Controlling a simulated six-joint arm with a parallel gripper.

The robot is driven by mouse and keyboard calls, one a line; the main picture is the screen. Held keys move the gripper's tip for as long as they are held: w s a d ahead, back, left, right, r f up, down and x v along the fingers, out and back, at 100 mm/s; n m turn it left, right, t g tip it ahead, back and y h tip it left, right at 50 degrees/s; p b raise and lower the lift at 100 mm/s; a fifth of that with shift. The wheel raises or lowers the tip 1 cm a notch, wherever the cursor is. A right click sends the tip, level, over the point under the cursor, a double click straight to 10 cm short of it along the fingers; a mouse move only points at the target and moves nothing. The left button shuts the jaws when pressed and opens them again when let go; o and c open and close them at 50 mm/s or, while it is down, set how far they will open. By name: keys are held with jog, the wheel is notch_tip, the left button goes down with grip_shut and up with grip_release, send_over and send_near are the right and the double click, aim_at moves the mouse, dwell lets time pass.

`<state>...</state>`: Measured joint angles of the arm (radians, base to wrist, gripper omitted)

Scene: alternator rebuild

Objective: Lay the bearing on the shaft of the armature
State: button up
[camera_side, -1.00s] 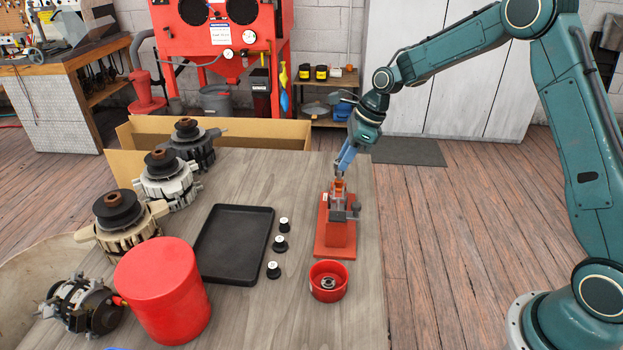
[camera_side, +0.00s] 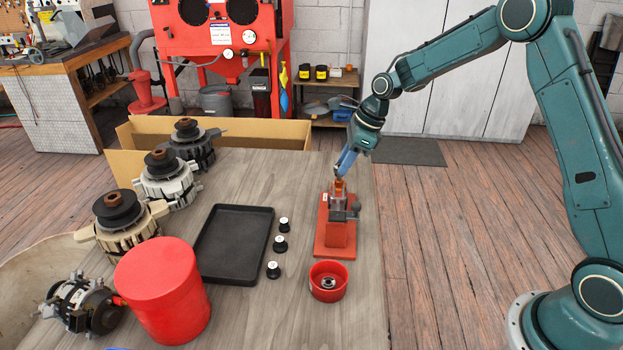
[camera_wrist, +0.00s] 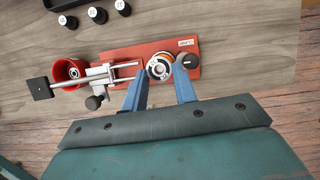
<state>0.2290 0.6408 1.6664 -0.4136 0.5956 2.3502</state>
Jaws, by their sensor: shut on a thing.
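In the side view the armature (camera_side: 338,186), with copper-orange windings, stands upright in a small vise on a red base (camera_side: 334,236). My gripper (camera_side: 342,172) points down at the armature's top. In the wrist view the gripper (camera_wrist: 161,70) is shut on a pale metal ring, the bearing (camera_wrist: 153,66), seen from above. Orange of the armature shows inside and beside the ring. The bearing appears to be at or just above the shaft's top; I cannot tell whether the shaft is inside it. In the side view the bearing is too small to make out.
A red bowl (camera_side: 328,293) with a small dark and metal part inside stands in front of the vise. Several black-and-white knobs (camera_side: 280,243) and a black tray (camera_side: 237,275) lie to the left. Alternators (camera_side: 128,225) and a red canister (camera_side: 163,295) stand further left.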

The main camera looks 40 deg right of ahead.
jog(key=shift+f, duration=0.1)
dwell(0.7)
jog(key=o, duration=1)
jog(key=shift+o, duration=0.2)
jog(key=shift+r, duration=3.95)
jog(key=shift+r, duration=0.1)
